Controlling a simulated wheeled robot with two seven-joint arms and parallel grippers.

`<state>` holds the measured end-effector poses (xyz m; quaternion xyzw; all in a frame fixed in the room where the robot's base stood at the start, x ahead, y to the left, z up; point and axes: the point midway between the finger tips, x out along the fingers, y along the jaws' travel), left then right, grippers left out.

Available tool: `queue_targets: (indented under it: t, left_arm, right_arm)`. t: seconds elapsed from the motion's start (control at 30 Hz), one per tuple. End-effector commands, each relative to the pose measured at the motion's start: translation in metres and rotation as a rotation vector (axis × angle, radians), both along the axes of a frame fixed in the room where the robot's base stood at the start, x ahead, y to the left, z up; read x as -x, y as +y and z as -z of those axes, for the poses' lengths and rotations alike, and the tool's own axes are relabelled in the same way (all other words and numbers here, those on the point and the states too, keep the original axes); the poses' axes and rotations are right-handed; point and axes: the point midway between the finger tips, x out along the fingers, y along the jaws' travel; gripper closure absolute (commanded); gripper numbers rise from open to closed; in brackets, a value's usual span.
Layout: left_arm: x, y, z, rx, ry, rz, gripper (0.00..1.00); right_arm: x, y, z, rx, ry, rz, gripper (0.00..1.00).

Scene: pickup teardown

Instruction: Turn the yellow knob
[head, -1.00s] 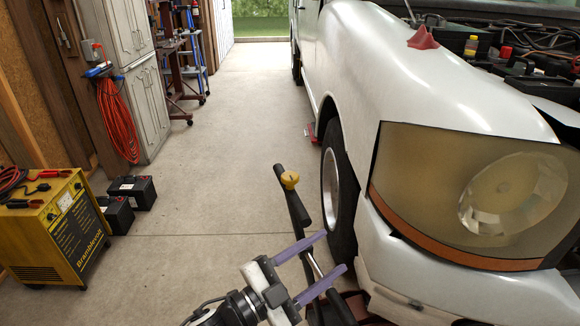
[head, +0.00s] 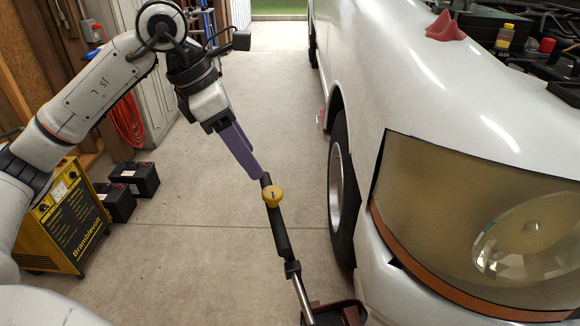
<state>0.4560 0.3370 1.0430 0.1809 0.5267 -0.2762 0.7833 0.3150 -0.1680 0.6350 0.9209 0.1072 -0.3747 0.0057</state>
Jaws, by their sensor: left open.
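The yellow knob (head: 273,196) is on the dark upper part of a handle bar (head: 281,236) that leans up from a dark red base (head: 340,312) at the bottom of the view. My left gripper (head: 257,174) comes in from the upper left and points down toward the top of the bar. Its purple fingers are open and sit just above and left of the knob. In this view the fingers overlap the bar's top end; I cannot tell whether they touch it. My right gripper is out of view.
The white pickup (head: 440,90) with its large headlight fills the right side, close to the bar. A yellow charger (head: 62,222) and two black batteries (head: 136,177) stand at the left behind my arm. The concrete floor between is clear.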

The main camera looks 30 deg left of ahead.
Motion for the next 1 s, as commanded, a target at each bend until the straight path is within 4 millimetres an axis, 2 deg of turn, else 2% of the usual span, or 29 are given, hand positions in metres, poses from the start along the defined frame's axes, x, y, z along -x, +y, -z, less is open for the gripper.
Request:
queue_targets:
  t: [0.17,0.33,0.6,0.8,1.0]
  left_arm:
    - [-0.003,-0.001,0.013,-0.006,0.003,-0.002,0.48]
    - [-0.012,-0.01,0.042,-0.004,0.004,0.0,0.48]
    - [-0.026,-0.02,0.082,-0.004,0.002,-0.002,0.48]
    - [-0.03,-0.023,0.094,-0.004,-0.001,-0.002,0.48]
    - [-0.03,-0.023,0.095,-0.004,-0.001,-0.002,0.48]
  right_arm:
    - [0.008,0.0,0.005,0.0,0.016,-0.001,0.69]
    - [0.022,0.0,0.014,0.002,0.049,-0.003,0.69]
    - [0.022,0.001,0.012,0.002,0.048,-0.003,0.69]
    - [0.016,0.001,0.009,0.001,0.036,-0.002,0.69]
    - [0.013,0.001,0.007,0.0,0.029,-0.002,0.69]
